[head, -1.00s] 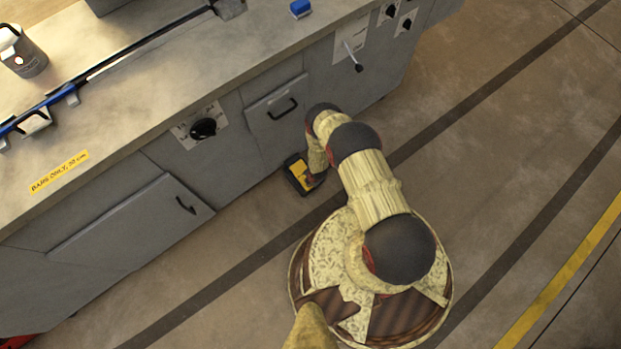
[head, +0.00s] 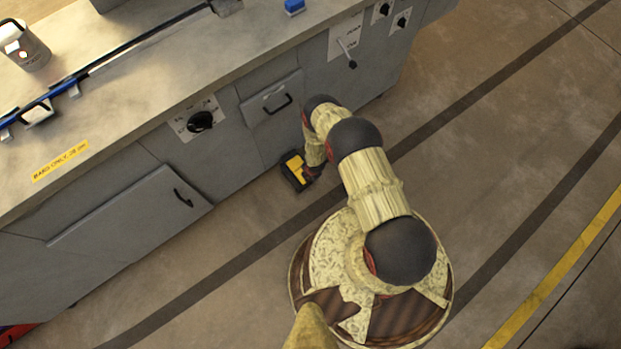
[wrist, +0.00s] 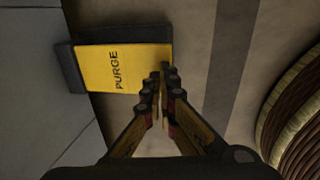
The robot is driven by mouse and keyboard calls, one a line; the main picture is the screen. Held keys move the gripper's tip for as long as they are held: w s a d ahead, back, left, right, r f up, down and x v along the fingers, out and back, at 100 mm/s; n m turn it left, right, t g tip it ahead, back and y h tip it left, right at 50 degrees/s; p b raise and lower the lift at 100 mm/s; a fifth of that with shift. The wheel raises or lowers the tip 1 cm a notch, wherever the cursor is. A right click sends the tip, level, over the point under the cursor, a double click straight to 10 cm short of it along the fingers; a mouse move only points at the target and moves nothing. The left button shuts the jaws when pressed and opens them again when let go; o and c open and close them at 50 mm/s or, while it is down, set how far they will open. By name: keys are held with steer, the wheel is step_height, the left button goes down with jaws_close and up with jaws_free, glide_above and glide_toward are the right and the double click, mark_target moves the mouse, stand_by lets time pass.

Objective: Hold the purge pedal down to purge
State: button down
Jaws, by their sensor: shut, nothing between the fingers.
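The purge pedal (head: 294,168) is a yellow plate in a dark housing on the floor, at the foot of the grey machine cabinet. In the wrist view the pedal (wrist: 118,68) shows the word PURGE and lies left of and beyond my fingertips. My gripper (wrist: 164,72) is shut and empty, with its fingertips at the right edge of the yellow plate. In the head view my gripper (head: 310,174) is partly hidden by my arm, beside the pedal's right side. I cannot tell whether the fingertips touch the plate or whether it is pressed.
The grey cabinet (head: 240,140) stands along the left, with a handled door (head: 130,215), a black knob (head: 200,121) and a small lever (head: 351,62). Open floor (head: 480,150) with dark stripes lies to the right.

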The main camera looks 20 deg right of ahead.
step_height(320, 180, up, 9)
steer(key=s+p, duration=0.2)
steer(key=p, duration=0.1)
steer(key=shift+d, duration=0.35)
stand_by(0.4)
